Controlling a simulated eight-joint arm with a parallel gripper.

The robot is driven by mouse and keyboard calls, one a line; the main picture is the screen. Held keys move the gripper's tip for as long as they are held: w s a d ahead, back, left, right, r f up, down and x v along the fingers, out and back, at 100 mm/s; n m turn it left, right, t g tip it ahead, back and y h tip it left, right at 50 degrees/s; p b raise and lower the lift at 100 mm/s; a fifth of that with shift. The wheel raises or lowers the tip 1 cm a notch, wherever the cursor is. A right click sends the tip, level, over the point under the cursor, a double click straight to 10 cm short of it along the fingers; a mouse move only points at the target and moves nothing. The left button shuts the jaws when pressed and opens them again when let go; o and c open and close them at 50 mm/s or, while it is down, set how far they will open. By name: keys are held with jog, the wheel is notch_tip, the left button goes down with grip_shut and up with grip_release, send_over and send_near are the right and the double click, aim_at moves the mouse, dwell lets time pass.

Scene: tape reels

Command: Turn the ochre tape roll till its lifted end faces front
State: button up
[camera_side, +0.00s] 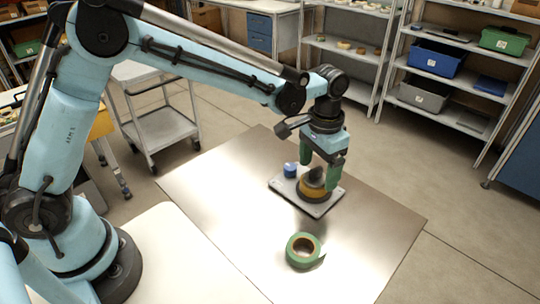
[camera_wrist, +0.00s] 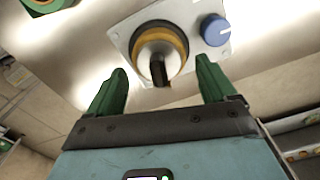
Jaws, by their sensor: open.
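The ochre tape roll (camera_side: 311,191) sits on a pale square plate (camera_side: 284,187) on the metal table. A dark knob-like part (camera_side: 316,174) rises from its middle. In the wrist view the roll (camera_wrist: 160,31) lies just beyond my fingertips, with a pale hub and a dark block at its near side. I cannot make out the lifted tape end for sure. My gripper (camera_side: 321,172) points down over the roll with its green fingers apart.
A blue knob (camera_side: 290,170) with a white mark stands on the plate beside the roll. A green tape roll (camera_side: 303,250) lies on the table in front of the plate. The table's right side is bare. Shelves with bins stand behind.

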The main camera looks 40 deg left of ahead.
jog(key=shift+f, duration=0.35)
jog(key=shift+c, duration=0.3)
jog(key=c, duration=1.1)
jog(key=n, duration=0.4)
jog(key=shift+n, duration=0.3)
jog(key=shift+c, duration=0.3)
jog(key=o, duration=1.3)
jog(key=shift+c, duration=0.2)
jog(key=shift+r, duration=0.1)
